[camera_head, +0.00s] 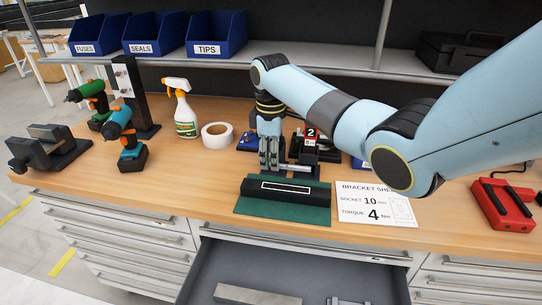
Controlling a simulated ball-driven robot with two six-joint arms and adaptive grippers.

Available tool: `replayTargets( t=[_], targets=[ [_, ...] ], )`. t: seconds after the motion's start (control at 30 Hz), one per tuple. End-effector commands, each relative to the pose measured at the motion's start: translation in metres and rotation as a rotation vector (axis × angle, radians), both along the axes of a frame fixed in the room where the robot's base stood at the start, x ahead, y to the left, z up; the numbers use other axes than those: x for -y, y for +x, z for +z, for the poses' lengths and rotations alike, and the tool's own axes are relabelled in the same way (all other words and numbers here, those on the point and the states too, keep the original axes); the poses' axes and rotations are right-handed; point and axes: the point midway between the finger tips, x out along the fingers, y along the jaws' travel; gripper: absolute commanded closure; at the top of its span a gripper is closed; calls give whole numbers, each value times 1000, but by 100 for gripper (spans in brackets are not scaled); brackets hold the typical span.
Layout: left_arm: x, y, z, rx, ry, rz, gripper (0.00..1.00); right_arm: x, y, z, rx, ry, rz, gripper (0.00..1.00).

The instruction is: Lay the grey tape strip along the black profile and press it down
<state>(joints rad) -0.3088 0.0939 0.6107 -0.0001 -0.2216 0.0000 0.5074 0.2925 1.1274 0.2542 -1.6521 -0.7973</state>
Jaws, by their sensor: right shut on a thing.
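The black profile (288,208) lies on a green mat (318,224) near the front edge of the bench. A white outlined rectangle is marked on its top. My left gripper is not in view.
A bracket sheet (376,205) and red frame (503,205) lie right. An open drawer (300,270) is below.

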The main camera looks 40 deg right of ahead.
Motion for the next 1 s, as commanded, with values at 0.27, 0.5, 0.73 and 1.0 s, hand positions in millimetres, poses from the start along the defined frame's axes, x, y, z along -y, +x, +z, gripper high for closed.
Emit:
replayTargets(
  t=[0.27, 0.5, 0.73, 1.0],
  targets=[
    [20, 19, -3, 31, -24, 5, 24, 0, 0, -14, -1, 1, 0, 92],
    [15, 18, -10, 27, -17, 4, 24, 0, 0, -31, -1, 1, 0, 92],
    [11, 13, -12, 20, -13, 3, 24, 0, 0, -35, -1, 1, 0, 92],
    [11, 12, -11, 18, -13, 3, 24, 0, 0, -34, -1, 1, 0, 92]
  ],
)
